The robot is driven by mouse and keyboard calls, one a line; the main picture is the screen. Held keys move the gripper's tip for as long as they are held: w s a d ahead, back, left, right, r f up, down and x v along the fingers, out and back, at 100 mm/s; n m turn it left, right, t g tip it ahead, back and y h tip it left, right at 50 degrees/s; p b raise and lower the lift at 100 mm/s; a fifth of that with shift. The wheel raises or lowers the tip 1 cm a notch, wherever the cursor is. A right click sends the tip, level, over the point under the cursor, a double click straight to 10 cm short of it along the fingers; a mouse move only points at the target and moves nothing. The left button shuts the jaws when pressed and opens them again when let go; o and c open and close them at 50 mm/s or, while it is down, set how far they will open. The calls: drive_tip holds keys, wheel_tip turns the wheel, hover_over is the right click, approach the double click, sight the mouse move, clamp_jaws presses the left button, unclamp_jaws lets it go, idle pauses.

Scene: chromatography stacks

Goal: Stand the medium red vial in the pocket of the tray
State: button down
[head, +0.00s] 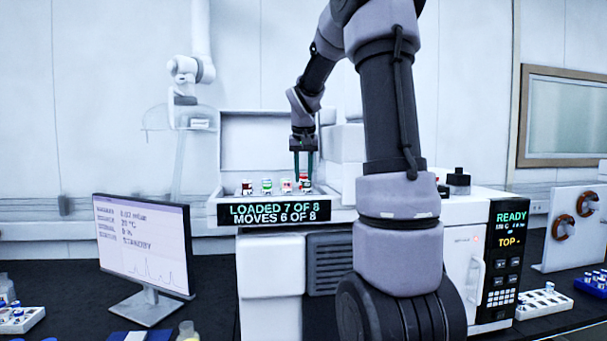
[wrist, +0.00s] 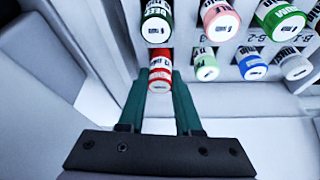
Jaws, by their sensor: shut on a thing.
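The red vial (wrist: 160,72) has a red cap with a white label and sits between the two green fingers of my gripper (wrist: 161,84), which is shut on it. In the head view my gripper (head: 303,166) reaches down into the open top of the white machine, with the red vial (head: 305,183) at its fingertips. The light grey tray (wrist: 226,47) holds several other vials. The red vial is at the tray's left end, in front of a dark-capped vial (wrist: 157,22). I cannot tell whether its base is seated in a pocket.
Pink (wrist: 221,20), green (wrist: 280,20), pale green (wrist: 204,64), blue (wrist: 252,67) and white (wrist: 296,67) capped vials stand close on the right. The machine's raised lid (head: 258,145) is behind. A sign (head: 272,213) reads loaded 7 of 8, moves 6 of 8. A monitor (head: 143,245) stands left.

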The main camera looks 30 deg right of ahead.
drive_tip(key=shift+f, duration=0.15)
drive_tip(key=shift+f, duration=0.5)
drive_tip(key=shift+c, duration=0.6)
unclamp_jaws()
drive_tip(key=shift+r, duration=3.55)
